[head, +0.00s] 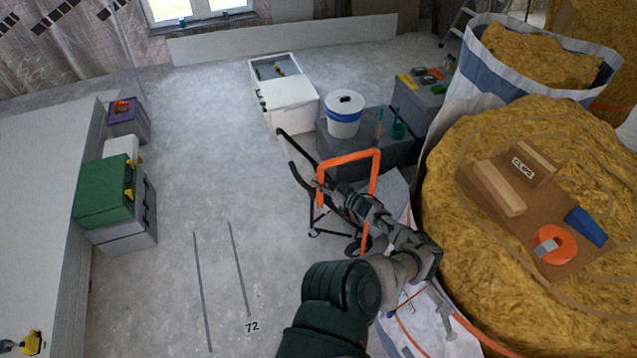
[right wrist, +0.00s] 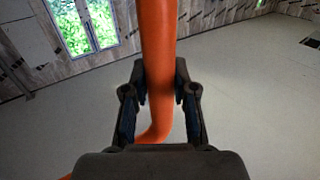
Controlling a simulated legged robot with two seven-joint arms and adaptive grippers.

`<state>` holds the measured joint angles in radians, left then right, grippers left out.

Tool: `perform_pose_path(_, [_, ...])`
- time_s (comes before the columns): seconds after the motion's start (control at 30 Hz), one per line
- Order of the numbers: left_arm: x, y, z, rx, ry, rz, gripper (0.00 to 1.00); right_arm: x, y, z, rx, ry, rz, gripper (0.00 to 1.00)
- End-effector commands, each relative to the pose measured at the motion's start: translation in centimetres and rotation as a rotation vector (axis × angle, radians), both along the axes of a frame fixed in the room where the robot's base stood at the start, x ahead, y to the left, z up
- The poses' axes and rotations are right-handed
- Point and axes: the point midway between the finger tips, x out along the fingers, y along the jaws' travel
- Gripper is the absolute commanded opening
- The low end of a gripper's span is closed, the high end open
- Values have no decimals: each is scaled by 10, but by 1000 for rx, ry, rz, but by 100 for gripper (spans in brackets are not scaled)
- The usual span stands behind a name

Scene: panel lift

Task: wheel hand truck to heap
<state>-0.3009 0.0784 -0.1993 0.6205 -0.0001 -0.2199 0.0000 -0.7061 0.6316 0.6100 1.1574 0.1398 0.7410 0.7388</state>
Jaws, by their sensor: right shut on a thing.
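The hand truck (head: 349,157) has an orange tubular handle and a dark frame with wheels. It stands in the middle of the head view, beside the big bag of yellow insulation. My right arm reaches up from the bottom, and my right gripper (head: 328,188) is at the left side of the orange handle. In the right wrist view the orange tube (right wrist: 158,60) runs between the two fingers of my right gripper (right wrist: 160,95), which is shut on it. My arm hides part of the truck's lower frame. My left gripper is not in view.
A bag of yellow insulation (head: 450,150) fills the right, bearing a board with wood blocks and orange tape. Grey boxes with a white bucket (head: 344,115) stand behind the truck. Green and grey cases (head: 105,190) stand at left. Open concrete floor (head: 220,190) lies between, with lines marked 72.

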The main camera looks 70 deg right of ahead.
Motion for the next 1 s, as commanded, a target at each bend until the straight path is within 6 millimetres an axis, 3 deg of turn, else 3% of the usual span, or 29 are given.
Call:
perform_pose_path(0.03, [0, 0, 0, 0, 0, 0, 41, -3, -4, 1, -1, 1, -10, 0])
perform_pose_path(0.07, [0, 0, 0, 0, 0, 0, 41, -3, -4, 1, -1, 0, -10, 34])
perform_pose_path(0.13, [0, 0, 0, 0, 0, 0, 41, -3, -3, 1, -1, 0, -9, 51])
perform_pose_path(0.47, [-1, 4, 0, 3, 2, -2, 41, -3, 0, 1, -2, 0, -4, 53])
perform_pose_path(0.8, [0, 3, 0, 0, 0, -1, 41, -54, 14, -1, 0, 1, -6, 53])
perform_pose_path(1.0, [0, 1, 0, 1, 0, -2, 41, -73, 17, -3, 3, -1, -7, 53])
